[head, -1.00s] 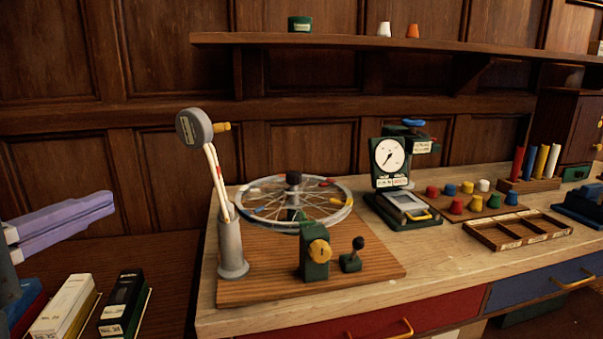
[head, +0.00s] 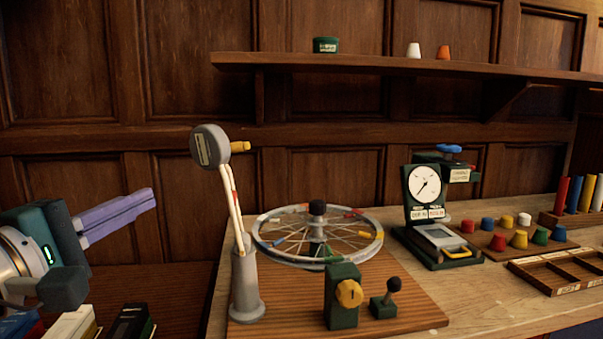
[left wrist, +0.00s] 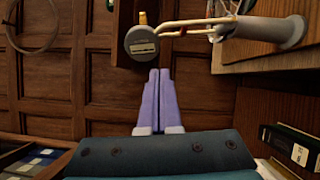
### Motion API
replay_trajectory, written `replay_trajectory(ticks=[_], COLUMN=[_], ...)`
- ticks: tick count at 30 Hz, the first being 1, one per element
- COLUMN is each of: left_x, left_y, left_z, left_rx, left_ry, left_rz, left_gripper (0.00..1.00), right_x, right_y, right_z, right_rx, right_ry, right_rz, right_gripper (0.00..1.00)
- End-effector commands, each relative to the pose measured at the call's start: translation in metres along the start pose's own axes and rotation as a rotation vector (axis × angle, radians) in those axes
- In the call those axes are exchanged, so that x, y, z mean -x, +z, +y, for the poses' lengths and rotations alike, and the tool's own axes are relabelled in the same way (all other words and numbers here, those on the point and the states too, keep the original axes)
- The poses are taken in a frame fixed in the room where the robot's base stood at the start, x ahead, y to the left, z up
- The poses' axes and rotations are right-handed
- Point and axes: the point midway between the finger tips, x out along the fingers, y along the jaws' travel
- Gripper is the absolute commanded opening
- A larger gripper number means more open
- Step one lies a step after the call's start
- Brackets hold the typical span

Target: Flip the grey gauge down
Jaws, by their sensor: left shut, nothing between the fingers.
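The grey gauge (head: 209,146) is a round grey head with a yellow knob, raised on thin pale rods above a grey post (head: 246,288). In the left wrist view the gauge (left wrist: 141,45) is just beyond my fingertips and slightly left of them. My left gripper (head: 153,198) has long lilac fingers, closed together and empty. It is left of the gauge and lower than it in the head view, with a visible gap between them. My fingers also show in the left wrist view (left wrist: 158,73). My right gripper is out of view.
The post stands on a wooden board beside a spoked wheel (head: 318,238), a green block with a yellow knob (head: 344,296) and a small black lever (head: 391,299). A white dial (head: 424,186) stands farther right. Boxes (head: 130,322) lie low at left. A shelf (head: 400,64) runs above.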

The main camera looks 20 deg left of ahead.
Motion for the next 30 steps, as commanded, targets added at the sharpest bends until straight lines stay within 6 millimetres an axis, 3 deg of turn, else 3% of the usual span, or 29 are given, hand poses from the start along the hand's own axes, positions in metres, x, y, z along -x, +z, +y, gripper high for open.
replay_trajectory(ticks=[11, 12, 18, 30], left_x=[-0.074, -0.079, -0.095, -0.099], left_y=[0.000, 0.007, 0.024, 0.029], left_z=[0.001, 0.003, 0.001, 0.000], left_rx=[-0.002, 0.004, 0.002, -0.002], left_ry=[0.002, 0.001, 0.000, -0.001], left_rz=[0.000, -0.001, 0.000, 0.000], left_gripper=[0.00, 0.00, 0.00, 0.00], right_x=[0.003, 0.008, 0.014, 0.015], right_y=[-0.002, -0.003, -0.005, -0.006], right_z=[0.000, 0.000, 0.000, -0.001], right_rx=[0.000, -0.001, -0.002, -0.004], right_ry=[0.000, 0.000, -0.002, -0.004], right_rz=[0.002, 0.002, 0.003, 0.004], right_gripper=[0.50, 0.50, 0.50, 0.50])
